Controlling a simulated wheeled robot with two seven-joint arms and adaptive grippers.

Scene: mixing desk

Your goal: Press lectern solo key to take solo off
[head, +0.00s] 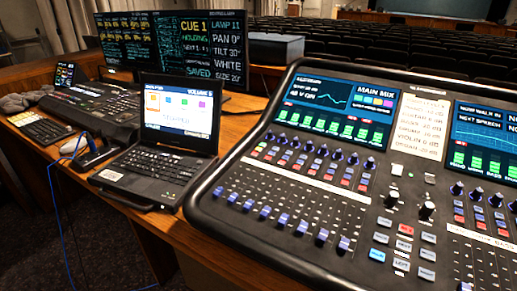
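The mixing console (395,215) fills the right half of the head view. Its left screen (334,108) shows a small heading that seems to read LECTERN, 48 V ON, a curve, MAIN MIX and green meters. Below it run rows of small channel keys (313,172), some red, blue or white, under dark blue knobs. A green key (262,146) shows at the left end of these rows. The labels are too small to tell which key is the lectern solo key. Neither of my grippers is in view.
Blue-capped faders (282,219) stand up along the console's front. An open laptop (167,145) sits left of it on the wooden desk (177,228). Farther left are a lighting desk (92,108), a white mouse (74,145) and two monitors (205,45). A paper sheet (420,126) lies between the console screens.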

